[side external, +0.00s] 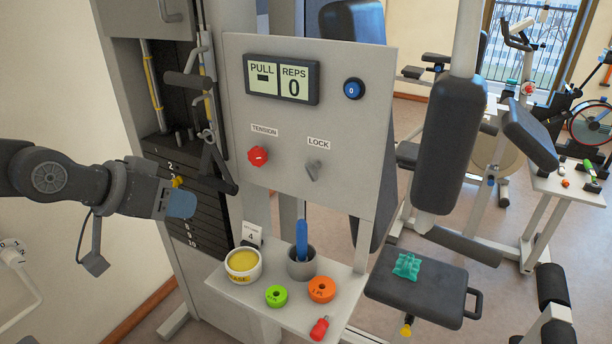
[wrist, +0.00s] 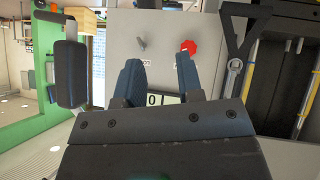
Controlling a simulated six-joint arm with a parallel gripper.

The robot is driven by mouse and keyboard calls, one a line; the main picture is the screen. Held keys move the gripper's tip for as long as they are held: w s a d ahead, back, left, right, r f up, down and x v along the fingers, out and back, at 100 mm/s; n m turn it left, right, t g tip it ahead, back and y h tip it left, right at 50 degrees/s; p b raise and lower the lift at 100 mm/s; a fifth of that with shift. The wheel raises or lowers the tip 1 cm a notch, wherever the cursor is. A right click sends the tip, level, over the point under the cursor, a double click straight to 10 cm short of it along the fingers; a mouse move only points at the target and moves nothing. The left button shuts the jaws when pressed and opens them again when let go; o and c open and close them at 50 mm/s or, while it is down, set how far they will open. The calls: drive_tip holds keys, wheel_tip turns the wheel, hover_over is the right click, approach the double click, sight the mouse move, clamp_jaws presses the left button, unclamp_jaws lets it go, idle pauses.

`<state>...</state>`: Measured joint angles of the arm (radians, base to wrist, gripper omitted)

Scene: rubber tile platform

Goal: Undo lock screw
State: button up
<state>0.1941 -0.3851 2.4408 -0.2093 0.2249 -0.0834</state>
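The lock screw (side external: 313,172) is a small grey lever-like part under the LOCK label on the right of the grey panel, tilted in the side view. It also shows in the wrist view (wrist: 140,44), just beyond the left fingertip, with the panel upside down. My gripper (side external: 182,205) is left of the panel, in front of the weight stack in the side view, and apart from the screw. In the wrist view my gripper (wrist: 158,60) is open, its two dark blue fingers spread with nothing between them. The fingers hide part of the panel.
A red tension knob (side external: 258,156) sits left of the lock screw. A display (side external: 281,79) and a blue button (side external: 353,89) are above. A shelf (side external: 225,290) below holds a yellow-filled tub (side external: 243,264), a grey cup (side external: 301,263) and rings. A black handle (side external: 214,162) hangs left of the panel.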

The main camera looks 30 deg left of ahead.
drive_tip(key=w+d+f+n+t, duration=0.2)
drive_tip(key=w+d+t, duration=0.2)
drive_tip(key=w+d, duration=0.3)
drive_tip(key=n+t+y, duration=0.3)
drive_tip(key=t, duration=0.1)
approach(310, 175)
drive_tip(key=w, duration=1)
drive_tip(key=shift+w+a+f, duration=0.15)
drive_tip(key=shift+w, duration=0.05)
drive_tip(key=shift+c, duration=0.5)
clamp_jaws()
